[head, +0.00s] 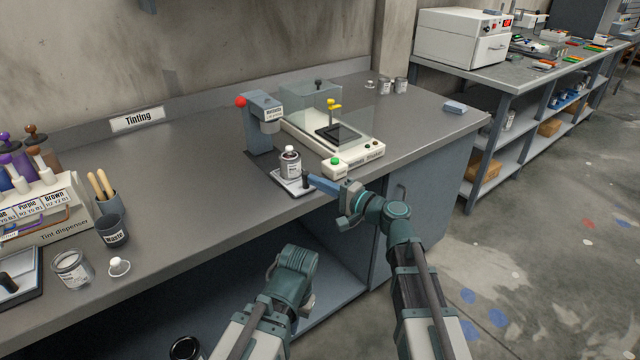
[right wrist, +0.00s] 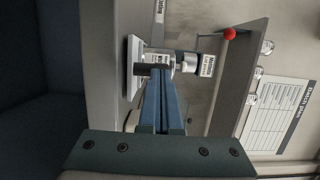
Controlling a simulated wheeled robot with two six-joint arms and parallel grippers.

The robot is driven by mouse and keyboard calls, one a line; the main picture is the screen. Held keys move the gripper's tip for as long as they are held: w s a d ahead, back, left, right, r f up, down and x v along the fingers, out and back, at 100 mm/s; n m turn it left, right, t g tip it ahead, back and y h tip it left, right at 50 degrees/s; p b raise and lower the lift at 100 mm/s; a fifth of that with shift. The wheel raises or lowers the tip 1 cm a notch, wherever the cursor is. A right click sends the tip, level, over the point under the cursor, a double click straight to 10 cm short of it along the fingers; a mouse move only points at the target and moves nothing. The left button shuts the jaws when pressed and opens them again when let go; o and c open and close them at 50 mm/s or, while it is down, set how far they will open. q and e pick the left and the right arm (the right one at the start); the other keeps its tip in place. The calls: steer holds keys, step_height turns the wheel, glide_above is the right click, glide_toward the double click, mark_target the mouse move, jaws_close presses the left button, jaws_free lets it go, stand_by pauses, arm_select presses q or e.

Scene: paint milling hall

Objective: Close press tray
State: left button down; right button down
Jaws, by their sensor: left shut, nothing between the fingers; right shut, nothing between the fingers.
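The press (head: 259,130) is a blue-grey column with a red ball knob and a labelled head, standing on the bench. Its pale tray (head: 290,187) sticks out in front of the column, with a dark upright handle (head: 306,182) at its front end.
A white balance with a clear shield (head: 335,130) stands close right of the press. A waste cup (head: 112,230), an open can (head: 72,268) and the tint dispenser (head: 48,215) are at left. Bench top between them and the press is clear.

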mark_target(300, 165)
steer(key=w+a, duration=0.4)
steer(key=w, duration=0.1)
steer(key=w+a, duration=0.2)
steer(key=w, duration=0.1)
steer(key=shift+w, duration=0.15)
arm_select(q)
steer(key=shift+d, duration=0.1)
arm_select(e)
steer(key=shift+w+a+r, duration=0.1)
steer(key=shift+w, duration=0.1)
